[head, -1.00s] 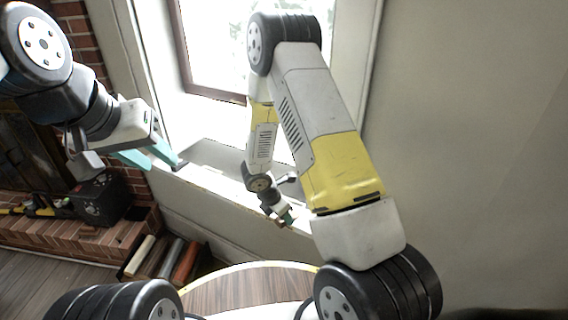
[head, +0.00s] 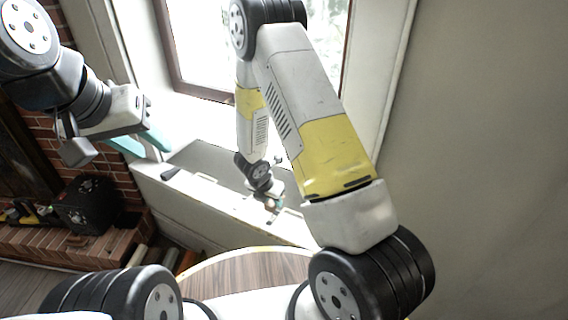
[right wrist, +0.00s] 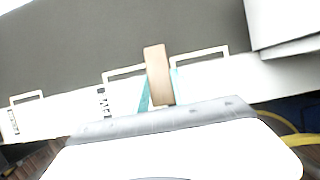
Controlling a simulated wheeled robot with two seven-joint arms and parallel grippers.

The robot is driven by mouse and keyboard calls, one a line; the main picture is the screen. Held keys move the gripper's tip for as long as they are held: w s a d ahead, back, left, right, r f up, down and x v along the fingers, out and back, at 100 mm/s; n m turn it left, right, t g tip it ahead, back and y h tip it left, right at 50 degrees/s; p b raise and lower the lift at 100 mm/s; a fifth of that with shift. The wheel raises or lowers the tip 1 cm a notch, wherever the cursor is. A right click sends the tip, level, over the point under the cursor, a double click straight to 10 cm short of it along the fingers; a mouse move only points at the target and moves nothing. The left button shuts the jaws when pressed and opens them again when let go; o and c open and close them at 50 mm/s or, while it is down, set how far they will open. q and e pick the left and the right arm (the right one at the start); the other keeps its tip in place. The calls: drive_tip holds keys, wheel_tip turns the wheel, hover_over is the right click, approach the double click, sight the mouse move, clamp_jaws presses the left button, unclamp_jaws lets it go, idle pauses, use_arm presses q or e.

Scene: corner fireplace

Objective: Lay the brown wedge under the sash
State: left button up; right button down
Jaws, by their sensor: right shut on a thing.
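My right gripper (head: 270,205) is low over the front of the white sill. In the right wrist view its teal fingers (right wrist: 160,88) are shut on the brown wedge (right wrist: 157,68), a small wooden block. The wedge shows over the edge between a dark grey surface (right wrist: 90,45) and a white strip; I cannot tell whether it touches. The brown-framed window (head: 200,90) stands behind the sill; I cannot tell which part is the sash. My left gripper (head: 142,143) is open at the sill's left end, its teal fingers apart.
A small dark piece (head: 170,173) lies on the sill near my left gripper. Light bracket outlines (right wrist: 200,54) and small printed labels mark the sill front. A black box (head: 88,205) stands on the brick hearth (head: 100,248) at left. A plain wall fills the right.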

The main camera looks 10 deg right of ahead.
hover_over(294, 184)
drive_tip(key=s+a, duration=0.1)
drive_tip(key=s, duration=0.1)
drive_tip(key=shift+w, duration=0.25)
drive_tip(key=shift+w+f, duration=0.1)
drive_tip(key=shift+f, duration=1.65)
drive_tip(key=shift+f, duration=0.1)
drive_tip(key=c, duration=1.1)
unclamp_jaws()
drive_tip(key=shift+o, duration=0.2)
drive_tip(key=v, duration=1.2)
